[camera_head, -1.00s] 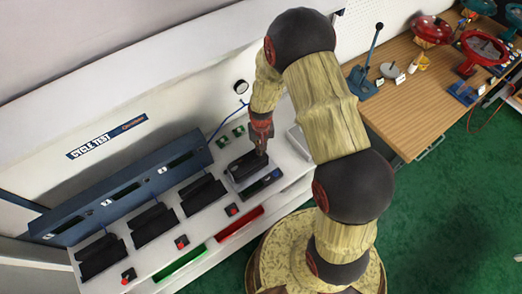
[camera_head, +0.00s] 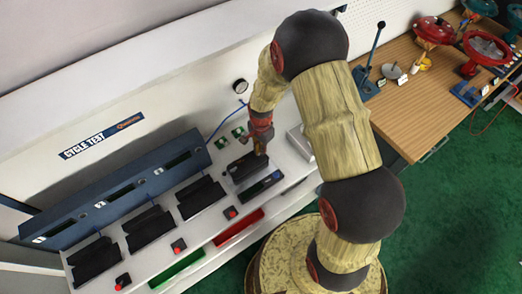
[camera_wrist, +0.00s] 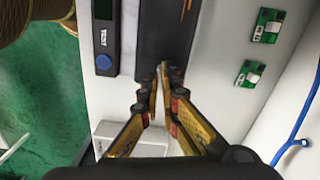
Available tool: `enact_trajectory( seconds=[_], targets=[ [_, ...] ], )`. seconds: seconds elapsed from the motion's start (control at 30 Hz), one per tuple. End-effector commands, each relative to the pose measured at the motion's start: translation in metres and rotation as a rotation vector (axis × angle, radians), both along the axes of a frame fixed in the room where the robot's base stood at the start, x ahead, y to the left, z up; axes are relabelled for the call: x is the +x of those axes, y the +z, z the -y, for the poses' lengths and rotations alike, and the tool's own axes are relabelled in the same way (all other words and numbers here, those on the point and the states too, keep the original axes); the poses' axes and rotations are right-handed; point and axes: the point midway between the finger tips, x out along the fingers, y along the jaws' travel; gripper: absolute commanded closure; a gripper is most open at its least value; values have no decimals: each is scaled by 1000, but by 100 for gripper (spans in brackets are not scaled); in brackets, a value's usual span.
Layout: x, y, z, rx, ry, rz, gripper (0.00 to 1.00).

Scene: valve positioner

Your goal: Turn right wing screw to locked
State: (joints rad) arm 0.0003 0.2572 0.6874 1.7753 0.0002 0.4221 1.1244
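My gripper (camera_wrist: 164,76) has its two fingers drawn together, with the tips at the near end of a dark box-shaped device (camera_wrist: 160,30). In the head view my gripper (camera_head: 261,150) points down at the right part of the same device (camera_head: 246,166). No wing screw can be made out. The fingertips cover that end of the device, and I cannot tell whether a thin wing sits between them.
A tester with a blue button (camera_wrist: 103,63) lies beside the device. Two green switch boards (camera_wrist: 250,73), a white block (camera_wrist: 133,138) and a blue cable (camera_wrist: 300,130) are near. Several dark devices (camera_head: 150,230) and a red tray (camera_head: 238,228) line the bench. A wooden table (camera_head: 420,110) stands right.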

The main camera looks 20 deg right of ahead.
Motion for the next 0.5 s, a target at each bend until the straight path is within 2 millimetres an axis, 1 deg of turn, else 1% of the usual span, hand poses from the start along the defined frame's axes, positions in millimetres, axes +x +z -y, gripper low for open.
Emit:
enact_trajectory(
  seconds=[0.2, 0.5],
  targets=[
    [0, 0, 0, 0, -118, 1, 100],
    [1, 0, 0, 1, -190, 2, 100]
  ],
)
